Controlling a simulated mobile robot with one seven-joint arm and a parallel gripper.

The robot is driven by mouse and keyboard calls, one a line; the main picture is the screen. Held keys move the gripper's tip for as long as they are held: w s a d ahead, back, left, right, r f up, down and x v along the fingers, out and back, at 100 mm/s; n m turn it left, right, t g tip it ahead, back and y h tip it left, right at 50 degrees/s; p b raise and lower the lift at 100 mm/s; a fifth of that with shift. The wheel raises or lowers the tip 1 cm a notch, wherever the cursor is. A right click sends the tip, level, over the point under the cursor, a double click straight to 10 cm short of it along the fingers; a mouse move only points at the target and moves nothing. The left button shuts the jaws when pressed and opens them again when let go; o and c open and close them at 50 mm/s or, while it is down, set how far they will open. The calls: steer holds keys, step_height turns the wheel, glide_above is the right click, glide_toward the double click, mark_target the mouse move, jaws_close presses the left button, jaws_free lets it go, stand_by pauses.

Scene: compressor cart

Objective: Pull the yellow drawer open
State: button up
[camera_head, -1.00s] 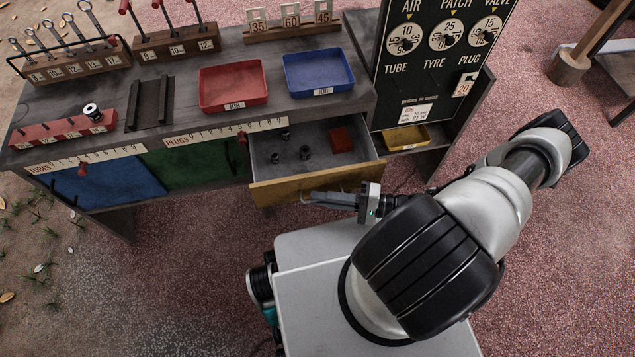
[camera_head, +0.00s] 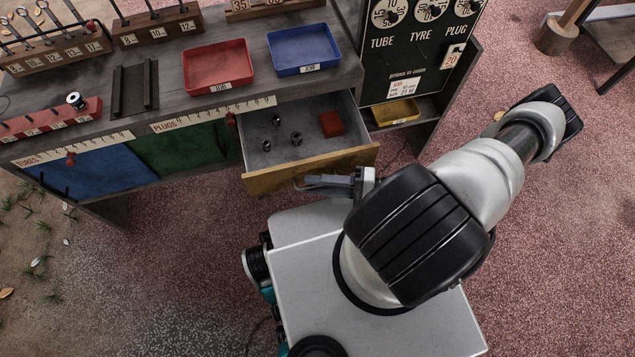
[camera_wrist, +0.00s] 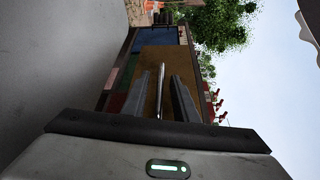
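The yellow drawer (camera_head: 310,170) is partly pulled out from the cart. Its grey inside shows several small dark metal parts and a red block (camera_head: 332,123). My gripper (camera_head: 318,184) is at the outer side of the yellow front, with its fingers lying alongside it. In the wrist view the two fingers (camera_wrist: 161,90) stand apart, with the thin metal drawer handle (camera_wrist: 160,92) between them. Gaps show on both sides of the handle, so the fingers do not look clamped on it. The handle is mostly hidden by the fingers in the head view.
A red tray (camera_head: 218,68) and a blue tray (camera_head: 312,49) sit on the cart top (camera_head: 180,100). Green and blue drawer fronts (camera_head: 185,147) are to the left. A dark gauge board (camera_head: 418,60) stands at the right. Open floor lies in front of the cart.

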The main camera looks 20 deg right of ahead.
steer(key=v, duration=1.7)
steer(key=shift+d, duration=0.2)
steer(key=shift+s+r, duration=0.1)
